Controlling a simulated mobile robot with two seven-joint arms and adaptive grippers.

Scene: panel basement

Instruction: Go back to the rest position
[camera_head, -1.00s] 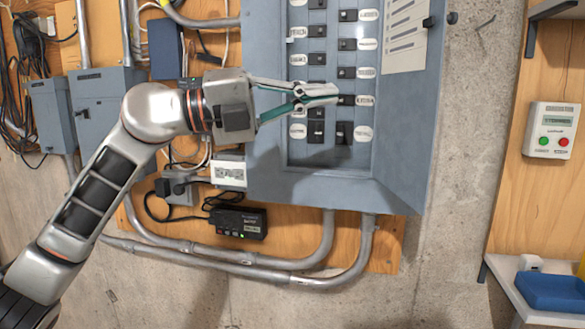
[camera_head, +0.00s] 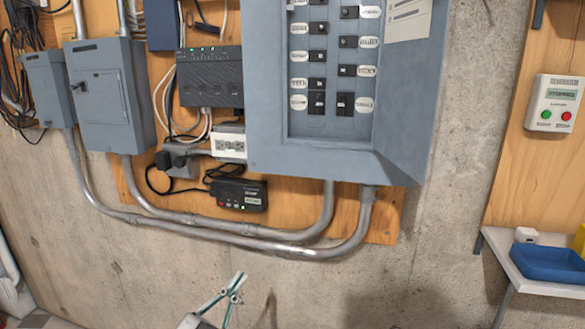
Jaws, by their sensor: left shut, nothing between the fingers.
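My left gripper (camera_head: 237,281) shows at the bottom of the head view, below the conduits and in front of the bare concrete wall. Its fingers point up and are shut with nothing between them. Most of the left arm is out of view. The grey breaker panel (camera_head: 410,110) with rows of black switches and white labels is at the upper middle, well above the gripper and apart from it. My right gripper is not in view.
Grey conduits (camera_head: 250,243) run below the panel. Grey boxes (camera_head: 100,95) and a black router (camera_head: 210,78) are at left. A control box (camera_head: 553,103) reading "STOPPED" hangs at right. A shelf (camera_head: 508,262) holds a blue tray (camera_head: 550,264). Concrete around the gripper is clear.

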